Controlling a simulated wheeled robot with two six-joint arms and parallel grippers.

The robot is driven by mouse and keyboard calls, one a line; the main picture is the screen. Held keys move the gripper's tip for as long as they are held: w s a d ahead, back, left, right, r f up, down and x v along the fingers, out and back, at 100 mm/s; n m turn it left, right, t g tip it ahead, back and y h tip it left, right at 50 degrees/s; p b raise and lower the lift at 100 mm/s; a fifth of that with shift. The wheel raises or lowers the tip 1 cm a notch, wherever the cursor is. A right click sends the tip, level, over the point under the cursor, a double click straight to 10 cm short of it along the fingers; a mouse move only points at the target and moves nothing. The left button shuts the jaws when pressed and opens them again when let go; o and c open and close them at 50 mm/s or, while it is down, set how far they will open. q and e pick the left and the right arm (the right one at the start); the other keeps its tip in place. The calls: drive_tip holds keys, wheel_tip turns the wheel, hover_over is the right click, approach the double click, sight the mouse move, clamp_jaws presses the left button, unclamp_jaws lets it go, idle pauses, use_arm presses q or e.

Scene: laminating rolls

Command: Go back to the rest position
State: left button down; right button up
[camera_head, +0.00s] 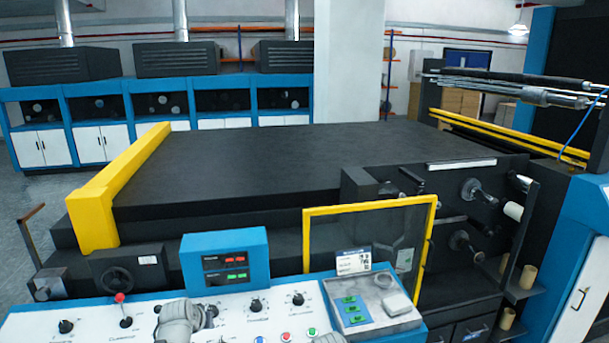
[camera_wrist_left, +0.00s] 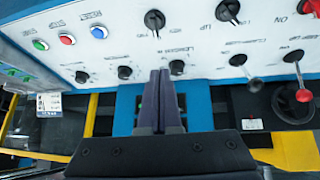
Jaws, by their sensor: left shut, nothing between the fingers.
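My left gripper (camera_wrist_left: 160,74) shows in the left wrist view. Its two dark fingers are together with nothing between them. They are over the white control panel (camera_wrist_left: 205,62), near a row of black knobs; whether they touch the panel cannot be told. No fingers are visible there. My right gripper is not in view.
A red-topped lever (camera_head: 125,310), a blue display box (camera_head: 225,260) and a yellow-framed guard (camera_head: 370,209) stand at the panel. The large black machine bed (camera_head: 260,165) lies behind, with metal rollers (camera_head: 520,92) at the right.

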use_arm(q)
drive_tip(key=s+d+f+m+g+b, duration=0.1)
drive_tip(key=s+d+f+g, duration=0.3)
drive_tip(key=s+d, duration=0.6)
drive_tip(key=s+d+f+m+g+y+b, duration=0.1)
drive_tip(key=s+d+f+m+g+b, duration=0.1)
drive_tip(key=s+d, duration=0.9)
wheel_tip(320, 180, down, 2)
drive_tip(key=shift+s+d+f+m+g, duration=0.2)
drive_tip(key=shift+d+m+g, duration=0.4)
drive_tip(key=shift+m+g, duration=0.4)
